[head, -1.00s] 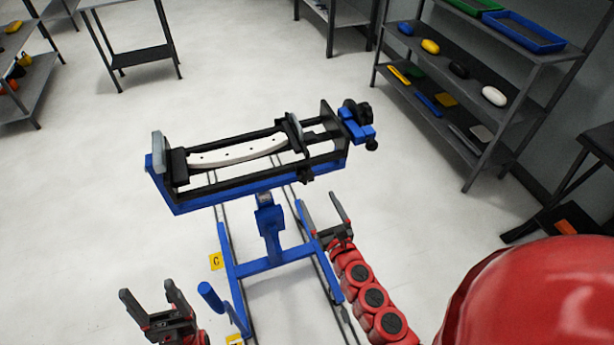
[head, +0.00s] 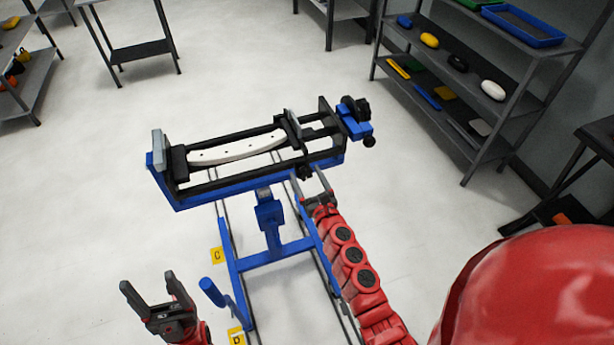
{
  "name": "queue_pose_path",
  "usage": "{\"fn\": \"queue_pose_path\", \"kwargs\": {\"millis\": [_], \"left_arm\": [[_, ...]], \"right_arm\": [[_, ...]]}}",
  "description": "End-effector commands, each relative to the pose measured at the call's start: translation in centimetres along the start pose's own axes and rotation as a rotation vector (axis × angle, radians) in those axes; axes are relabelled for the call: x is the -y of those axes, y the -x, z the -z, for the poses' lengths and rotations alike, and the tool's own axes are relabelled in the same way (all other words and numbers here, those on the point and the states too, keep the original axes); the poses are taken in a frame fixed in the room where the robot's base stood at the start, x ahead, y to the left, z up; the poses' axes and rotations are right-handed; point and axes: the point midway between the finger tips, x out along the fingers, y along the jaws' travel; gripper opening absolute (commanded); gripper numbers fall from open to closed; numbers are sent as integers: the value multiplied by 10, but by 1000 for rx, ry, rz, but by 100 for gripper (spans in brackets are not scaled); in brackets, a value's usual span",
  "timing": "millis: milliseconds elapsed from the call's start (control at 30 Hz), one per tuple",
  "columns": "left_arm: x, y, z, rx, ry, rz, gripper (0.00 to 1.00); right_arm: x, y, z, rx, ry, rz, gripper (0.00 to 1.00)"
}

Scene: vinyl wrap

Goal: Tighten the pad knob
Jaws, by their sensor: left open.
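A blue stand (head: 245,190) carries a black clamp frame with a pale curved strip (head: 235,150) lying between its ends. A small black knob (head: 304,173) sits on the near side of the frame, below the sliding clamp piece. My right gripper (head: 306,174) is at this knob, fingers apart, one on each side of it; I cannot tell whether they touch it. Another black knob (head: 369,141) and a larger black wheel (head: 358,106) are at the right end, by a blue block. My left gripper (head: 147,282) is open and empty, low at the left, away from the stand.
Shelves (head: 470,110) with several coloured items stand at the right. A small dark table (head: 135,50) is at the back left. Yellow markers (head: 217,255) lie on the floor by the stand's foot. The floor left of the stand is clear.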

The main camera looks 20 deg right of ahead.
Motion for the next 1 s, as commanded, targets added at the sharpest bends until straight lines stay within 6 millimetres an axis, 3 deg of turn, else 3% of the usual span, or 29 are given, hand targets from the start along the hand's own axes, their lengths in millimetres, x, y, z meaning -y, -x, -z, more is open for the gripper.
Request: {"fn": "queue_pose_path", "kwargs": {"millis": [33, 400, 667, 1000], "left_arm": [[0, 0, 0, 0, 0, 0, 69], [0, 0, 0, 0, 0, 0, 69], [0, 6, -1, 0, 0, 0, 69], [-2, 34, -6, 0, 0, 0, 69]], "right_arm": [[0, 0, 0, 0, 0, 0, 68], [0, 0, 0, 0, 0, 0, 4], [-2, 0, 2, 0, -27, -4, 4], [-3, 0, 3, 3, -218, -11, 4]]}}
